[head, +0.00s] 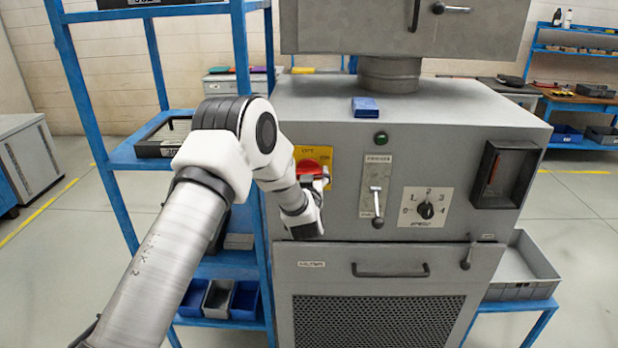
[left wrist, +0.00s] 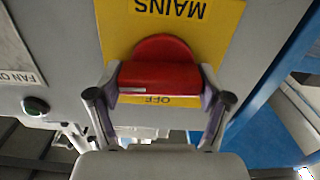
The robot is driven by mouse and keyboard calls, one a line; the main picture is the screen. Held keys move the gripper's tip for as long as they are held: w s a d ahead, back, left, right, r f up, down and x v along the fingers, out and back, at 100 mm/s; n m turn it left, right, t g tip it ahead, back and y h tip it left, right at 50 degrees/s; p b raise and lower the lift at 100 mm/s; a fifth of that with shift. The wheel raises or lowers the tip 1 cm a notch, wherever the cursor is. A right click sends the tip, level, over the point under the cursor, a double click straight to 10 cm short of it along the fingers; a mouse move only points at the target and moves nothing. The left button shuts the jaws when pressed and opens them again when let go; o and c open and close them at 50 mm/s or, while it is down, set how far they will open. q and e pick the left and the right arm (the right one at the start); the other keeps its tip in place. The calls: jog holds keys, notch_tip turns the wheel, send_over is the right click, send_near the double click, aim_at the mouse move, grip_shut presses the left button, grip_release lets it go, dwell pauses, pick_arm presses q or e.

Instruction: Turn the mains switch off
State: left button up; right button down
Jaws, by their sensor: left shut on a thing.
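The mains switch (head: 312,167) is a red rotary handle on a yellow plate (head: 326,152) at the upper left of the grey machine front. In the left wrist view the red handle (left wrist: 160,78) lies crosswise in the picture, with "OFF" printed below it and "MAINS" upside down above. My left gripper (head: 322,179) is at the switch, partly hiding it in the head view. In the left wrist view its fingers (left wrist: 160,97) are shut on the handle, one at each end. The word "ON" is not clear there. My right gripper is not in view.
On the panel right of the switch are a lever (head: 376,203), a green button (head: 380,139) and a numbered dial (head: 427,208). A blue box (head: 365,106) sits on the machine top. A blue shelf rack (head: 80,75) stands close on the left, beside my arm.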

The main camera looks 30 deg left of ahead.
pick_arm(q)
jog(key=n+b, duration=0.5)
jog(key=b, duration=0.2)
jog(key=n+b, duration=0.5)
jog(key=b, duration=0.3)
jog(key=n+b, duration=0.5)
jog(key=b, duration=0.2)
jog(key=shift+s+a+f+b, duration=0.1)
jog(key=shift+a+f+b, duration=0.05)
jog(key=shift+f+b, duration=0.15)
jog(key=shift+r+n+b, duration=0.3)
jog(key=shift+n+b, duration=0.9)
jog(key=shift+b, duration=0.1)
jog(key=o, duration=1.1)
jog(key=v, duration=1.2)
